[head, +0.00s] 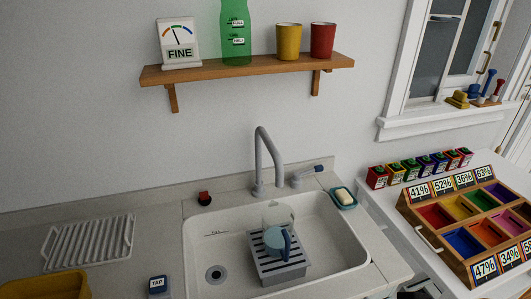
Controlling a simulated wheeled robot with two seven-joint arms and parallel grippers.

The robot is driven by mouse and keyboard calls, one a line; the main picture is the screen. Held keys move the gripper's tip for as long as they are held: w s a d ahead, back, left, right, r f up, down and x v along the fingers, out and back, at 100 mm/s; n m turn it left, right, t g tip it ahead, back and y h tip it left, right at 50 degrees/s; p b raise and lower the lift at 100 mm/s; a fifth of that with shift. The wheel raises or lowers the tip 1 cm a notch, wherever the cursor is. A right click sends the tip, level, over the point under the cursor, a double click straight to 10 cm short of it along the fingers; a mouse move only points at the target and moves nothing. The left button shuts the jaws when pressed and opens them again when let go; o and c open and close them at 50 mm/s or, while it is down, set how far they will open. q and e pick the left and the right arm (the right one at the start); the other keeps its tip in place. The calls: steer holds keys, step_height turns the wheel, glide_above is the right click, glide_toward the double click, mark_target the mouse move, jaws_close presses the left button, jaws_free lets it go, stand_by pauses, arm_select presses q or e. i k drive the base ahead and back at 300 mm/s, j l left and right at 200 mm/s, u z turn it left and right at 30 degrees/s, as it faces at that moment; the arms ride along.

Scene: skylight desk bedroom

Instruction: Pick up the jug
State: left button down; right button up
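The jug (279,239) appears to be the clear vessel with a teal handle in the white sink (212,234). It stands on a grey slatted rack (283,268) on the sink floor, below and to the right of the grey tap (262,170). Its clear body is hard to make out against the white sink. Neither of my grippers shows in the head view.
A tap lever (307,175) and soap dish (343,197) edge the sink. Left are a drying rack (90,243) and yellow bin (48,286). A shelf (245,68) above holds a green bottle (236,30) and cups. A compartment box (440,248) stands right.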

mark_target(278, 218)
steer(key=u, duration=1.95)
steer(key=z, duration=2.15)
steer(key=l, duration=0.5)
steer(key=i+l+u, duration=0.1)
steer(key=l, duration=0.4)
steer(key=i, duration=0.05)
